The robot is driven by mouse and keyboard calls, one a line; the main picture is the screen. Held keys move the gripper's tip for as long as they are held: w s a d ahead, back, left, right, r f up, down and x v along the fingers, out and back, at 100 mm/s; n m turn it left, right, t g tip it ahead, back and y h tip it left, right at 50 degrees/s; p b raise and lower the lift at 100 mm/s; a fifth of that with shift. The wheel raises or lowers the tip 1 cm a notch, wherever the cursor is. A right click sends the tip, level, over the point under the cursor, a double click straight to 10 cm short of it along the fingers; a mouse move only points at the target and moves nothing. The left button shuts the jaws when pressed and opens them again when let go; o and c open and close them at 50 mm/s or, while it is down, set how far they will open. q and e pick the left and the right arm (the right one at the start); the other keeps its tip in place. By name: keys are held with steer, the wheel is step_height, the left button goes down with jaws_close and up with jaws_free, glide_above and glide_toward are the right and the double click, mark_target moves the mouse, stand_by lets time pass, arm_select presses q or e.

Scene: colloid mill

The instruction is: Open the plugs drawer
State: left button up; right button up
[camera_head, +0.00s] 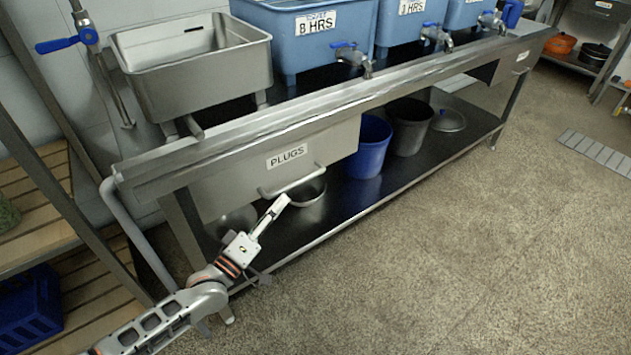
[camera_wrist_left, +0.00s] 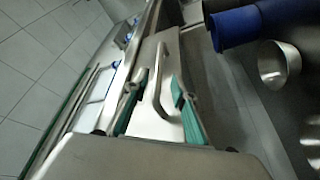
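The plugs drawer (camera_head: 230,178) is a steel front with a "PLUGS" label, under the left part of the steel counter. It looks shut. Its bar handle (camera_head: 305,180) runs along the lower front. My left gripper (camera_head: 280,203) is just in front of and below the handle's left half. In the left wrist view the drawer front (camera_wrist_left: 166,128) lies ahead, and the handle (camera_wrist_left: 160,78) stands between the lines of the two teal-padded fingers of my left gripper (camera_wrist_left: 153,92). The fingers are apart and empty; contact with the handle cannot be told. My right gripper is not in view.
A blue bucket (camera_head: 368,150), a dark bucket (camera_head: 410,125) and a steel bowl (camera_head: 308,192) stand on the lower shelf (camera_head: 400,178). A steel sink (camera_head: 195,75) and blue tanks (camera_head: 300,35) are above. A wooden rack (camera_head: 45,215) is at left. The floor in front is clear.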

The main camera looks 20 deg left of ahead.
mark_target(296, 182)
arm_select(q)
steer(key=b+x, duration=0.1)
steer(key=x, duration=0.7)
steer(key=shift+w+a+r, duration=0.1)
jaws_close()
